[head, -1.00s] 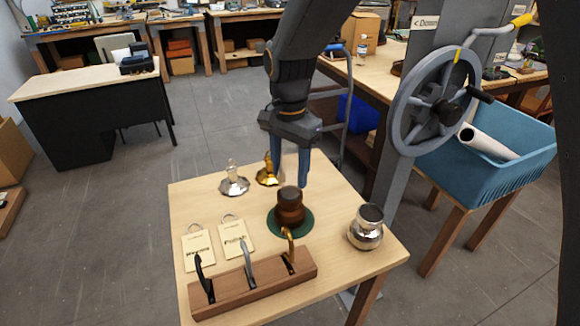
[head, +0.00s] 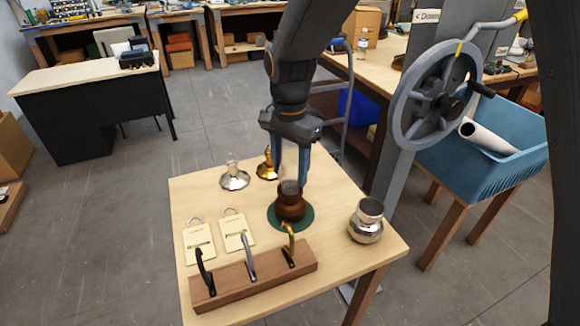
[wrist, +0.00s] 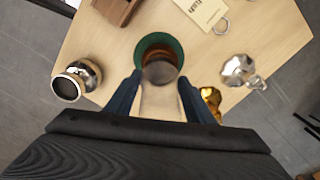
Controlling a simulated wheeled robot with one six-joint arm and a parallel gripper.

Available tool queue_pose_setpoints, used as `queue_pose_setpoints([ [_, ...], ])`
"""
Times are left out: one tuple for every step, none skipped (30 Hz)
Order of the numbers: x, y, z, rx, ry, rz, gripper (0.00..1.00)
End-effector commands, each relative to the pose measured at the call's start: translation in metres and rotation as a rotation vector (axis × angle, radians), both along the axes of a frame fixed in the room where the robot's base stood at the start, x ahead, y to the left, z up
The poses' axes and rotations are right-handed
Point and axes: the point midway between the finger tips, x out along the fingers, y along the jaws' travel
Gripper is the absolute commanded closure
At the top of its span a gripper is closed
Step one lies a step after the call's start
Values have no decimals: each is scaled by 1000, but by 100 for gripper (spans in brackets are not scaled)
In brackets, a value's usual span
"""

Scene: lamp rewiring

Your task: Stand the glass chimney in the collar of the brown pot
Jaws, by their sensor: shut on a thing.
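The brown pot (head: 290,208) stands upright on a round green mat (head: 273,221) on the small table. My gripper (head: 290,178) points down above it and is shut on the clear glass chimney (head: 290,173). The chimney is upright between the blue fingers, and its lower end overlaps the pot's top in the head view. In the wrist view, the chimney (wrist: 160,98) extends from between my fingers, with its dark round end over the pot (wrist: 160,48). The collar is hidden behind the glass, and I cannot tell whether the chimney is inside it.
A silver jar (head: 366,222) stands right of the pot. A silver-based glass piece (head: 234,176) and a brass piece (head: 266,167) stand at the back left. Two tags (head: 199,243) and a wooden block with several hooks (head: 254,279) lie at the front. A handwheel (head: 437,100) is at right.

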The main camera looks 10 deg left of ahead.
Motion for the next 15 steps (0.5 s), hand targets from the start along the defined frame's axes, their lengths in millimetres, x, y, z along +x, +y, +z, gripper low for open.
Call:
queue_pose_setpoints([
  [0, 0, 0, 0, 0, 0, 75],
  [0, 0, 0, 0, 0, 0, 75],
  [0, 0, -1, 0, 0, 0, 75],
  [0, 0, -1, 0, 0, 0, 75],
  [0, 0, -1, 0, 0, 0, 75],
  [0, 0, -1, 0, 0, 0, 75],
  [0, 0, -1, 0, 0, 0, 75],
  [0, 0, -1, 0, 0, 0, 75],
  [0, 0, -1, 0, 0, 0, 75],
  [0, 0, -1, 0, 0, 0, 48],
  [0, 0, -1, 0, 0, 0, 43],
  [0, 0, -1, 0, 0, 0, 37],
  [0, 0, -1, 0, 0, 0, 32],
  [0, 0, -1, 0, 0, 0, 30],
  [0, 0, -1, 0, 0, 0, 30],
])
